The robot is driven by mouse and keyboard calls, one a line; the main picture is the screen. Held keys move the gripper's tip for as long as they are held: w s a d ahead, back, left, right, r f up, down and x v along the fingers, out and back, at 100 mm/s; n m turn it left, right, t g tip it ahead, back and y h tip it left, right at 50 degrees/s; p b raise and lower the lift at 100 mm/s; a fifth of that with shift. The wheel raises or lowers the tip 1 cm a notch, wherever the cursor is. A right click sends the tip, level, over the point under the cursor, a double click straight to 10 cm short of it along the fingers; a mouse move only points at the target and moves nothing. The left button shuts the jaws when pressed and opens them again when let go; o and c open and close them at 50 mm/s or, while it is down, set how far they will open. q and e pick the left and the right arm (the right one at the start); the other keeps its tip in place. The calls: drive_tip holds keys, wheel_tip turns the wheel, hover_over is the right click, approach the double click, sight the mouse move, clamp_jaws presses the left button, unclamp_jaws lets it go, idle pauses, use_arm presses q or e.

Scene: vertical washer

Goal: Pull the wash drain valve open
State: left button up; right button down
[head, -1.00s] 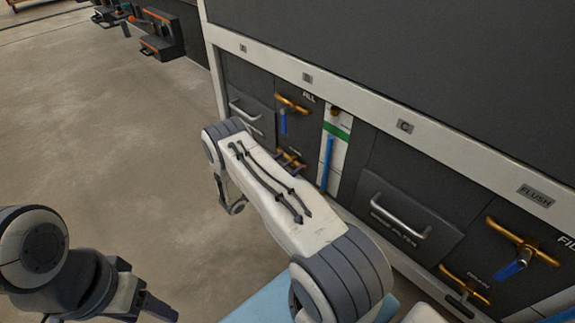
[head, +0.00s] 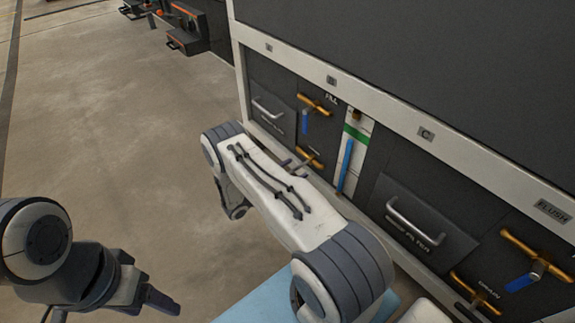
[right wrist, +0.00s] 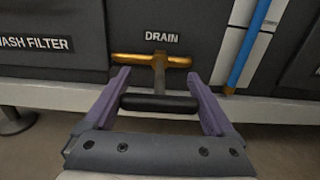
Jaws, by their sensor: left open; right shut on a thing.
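The wash drain valve shows in the right wrist view under the DRAIN label, with a brass crosspiece (right wrist: 150,61), a short stem and a black handle bar (right wrist: 160,103). My right gripper (right wrist: 158,77) is shut on that bar, with one purple finger at each end. In the head view the valve's brass part (head: 309,157) shows low on the washer's left section, below the FILL valve (head: 314,104). My right forearm hides most of the handle and the right gripper there. My left gripper (head: 158,300) is open and empty at the lower left, away from the washer.
A blue vertical strip (head: 345,165) stands right of the drain valve. The wash filter drawer (head: 268,110) is to its left, and another filter drawer (head: 412,222) is further right. Open concrete floor (head: 110,140) lies left of the washer.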

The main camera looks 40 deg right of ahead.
use_arm(q)
drive_tip(key=shift+a+r, duration=0.1)
drive_tip(key=shift+a, duration=0.1)
use_arm(e)
drive_tip(key=shift+a+f, duration=0.1)
drive_tip(key=shift+a, duration=0.2)
unclamp_jaws()
drive_tip(key=shift+a, duration=0.1)
use_arm(q)
drive_tip(key=shift+a, duration=0.1)
use_arm(e)
drive_tip(key=shift+a, duration=0.25)
use_arm(q)
drive_tip(key=shift+r+p, duration=1.7)
use_arm(e)
drive_tip(key=a, duration=1)
